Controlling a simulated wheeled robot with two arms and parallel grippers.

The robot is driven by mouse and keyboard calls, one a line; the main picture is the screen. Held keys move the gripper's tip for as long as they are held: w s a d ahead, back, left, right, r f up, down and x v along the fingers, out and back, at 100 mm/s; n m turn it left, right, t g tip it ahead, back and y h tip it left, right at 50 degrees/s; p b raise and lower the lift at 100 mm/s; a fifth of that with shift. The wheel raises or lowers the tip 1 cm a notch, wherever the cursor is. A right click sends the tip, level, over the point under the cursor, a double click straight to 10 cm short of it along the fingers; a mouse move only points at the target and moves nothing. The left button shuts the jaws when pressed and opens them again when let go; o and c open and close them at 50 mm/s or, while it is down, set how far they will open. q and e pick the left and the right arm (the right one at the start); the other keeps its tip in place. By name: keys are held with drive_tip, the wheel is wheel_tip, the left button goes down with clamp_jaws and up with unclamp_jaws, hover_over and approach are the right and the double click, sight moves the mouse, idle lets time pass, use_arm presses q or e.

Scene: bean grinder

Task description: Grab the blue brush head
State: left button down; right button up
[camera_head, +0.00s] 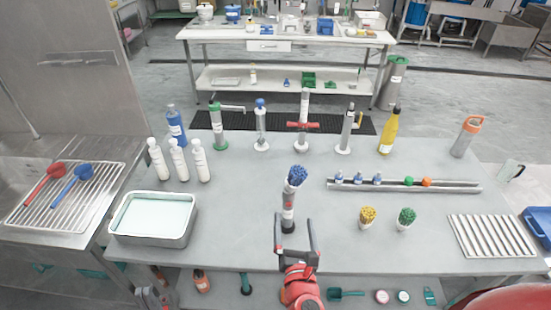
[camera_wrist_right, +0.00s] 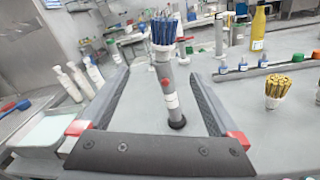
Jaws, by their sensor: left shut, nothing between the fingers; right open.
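In the right wrist view the blue bristles (camera_wrist_right: 164,31) rise above the cylinder (camera_wrist_right: 168,85). My right gripper (camera_head: 294,219) is open and empty at the table's front. In its wrist view (camera_wrist_right: 158,74) the cylinder appears between and beyond the two fingers, with no visible contact. My left gripper (camera_head: 150,296) is shut and empty, low at the left, partly cut off by the frame.
Yellow (camera_head: 367,217) and green (camera_head: 405,218) brush heads stand to the right, before a metal rail (camera_head: 460,187). A white-filled tray (camera_head: 120,237) and white bottles (camera_head: 200,160) are at left. Several upright tools and a yellow bottle (camera_head: 389,130) line the back.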

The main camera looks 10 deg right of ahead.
sight(297, 187)
drive_tip(key=shift+h, duration=0.6)
drive_tip(key=x, duration=0.3)
drive_tip(key=r+b+x, duration=0.1)
drive_tip(key=x, duration=0.3)
drive_tip(key=d+b+x, duration=0.1)
drive_tip(key=x, duration=0.2)
drive_tip(key=shift+w+r, duration=0.25)
drive_tip(key=shift+r, duration=0.15)
drive_tip(key=shift+w+d, duration=0.15)
drive_tip(key=shift+w, duration=0.4)
drive_tip(key=x, duration=0.1)
drive_tip(key=p+x, duration=0.1)
drive_tip(key=x, duration=0.1)
drive_tip(key=p+x, duration=0.1)
drive_tip(key=shift+w+r, duration=0.25)
drive_tip(key=shift+w, duration=0.05)
drive_tip(key=shift+w+f+p, duration=0.2)
drive_tip(key=shift+w+p, duration=0.15)
drive_tip(key=shift+w, duration=0.15)
drive_tip(key=c, duration=1.4)
drive_tip(key=shift+c, duration=0.2)
drive_tip(key=shift+r, duration=0.1)
